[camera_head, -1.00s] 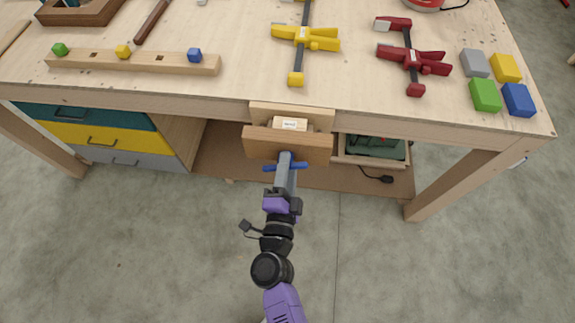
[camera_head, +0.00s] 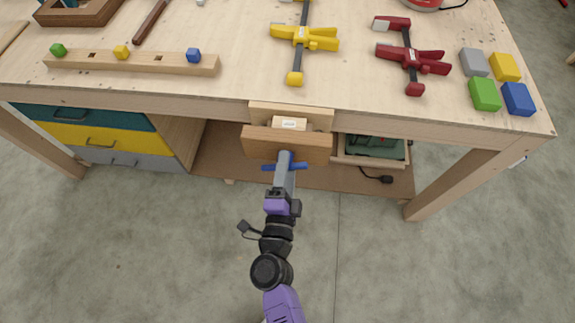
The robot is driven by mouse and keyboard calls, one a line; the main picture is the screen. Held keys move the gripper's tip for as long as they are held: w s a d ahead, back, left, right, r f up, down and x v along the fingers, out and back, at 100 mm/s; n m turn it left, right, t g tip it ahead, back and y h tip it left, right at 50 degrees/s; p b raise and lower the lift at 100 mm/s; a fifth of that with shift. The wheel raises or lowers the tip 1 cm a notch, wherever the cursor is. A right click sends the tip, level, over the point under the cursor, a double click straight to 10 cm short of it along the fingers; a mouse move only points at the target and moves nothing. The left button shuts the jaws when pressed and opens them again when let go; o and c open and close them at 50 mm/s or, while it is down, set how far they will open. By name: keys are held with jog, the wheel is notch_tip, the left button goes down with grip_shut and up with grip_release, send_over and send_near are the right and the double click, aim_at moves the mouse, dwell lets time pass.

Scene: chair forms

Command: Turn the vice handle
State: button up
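The wooden vice (camera_head: 287,146) is fixed to the front edge of the workbench, with a pale back jaw and a browner front jaw. Its blue handle (camera_head: 299,167) is a short bar lying roughly level in front of the front jaw, with both ends showing. My gripper (camera_head: 284,176) reaches up from below and its tip overlaps the middle of the handle. The fingertips are too small and partly hidden, so I cannot tell whether they are closed on the bar.
The bench top (camera_head: 235,90) holds a yellow clamp (camera_head: 305,38), a dark red clamp (camera_head: 412,59), several coloured blocks and a wooden peg rail (camera_head: 135,63). Drawers (camera_head: 95,140) are below left. A tray with a green tool (camera_head: 375,147) is below right. Floor in front is clear.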

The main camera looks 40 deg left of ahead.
jog(key=shift+r, duration=0.1)
jog(key=v, duration=0.7)
jog(key=shift+s+d, duration=0.15)
jog(key=shift+s, duration=0.2)
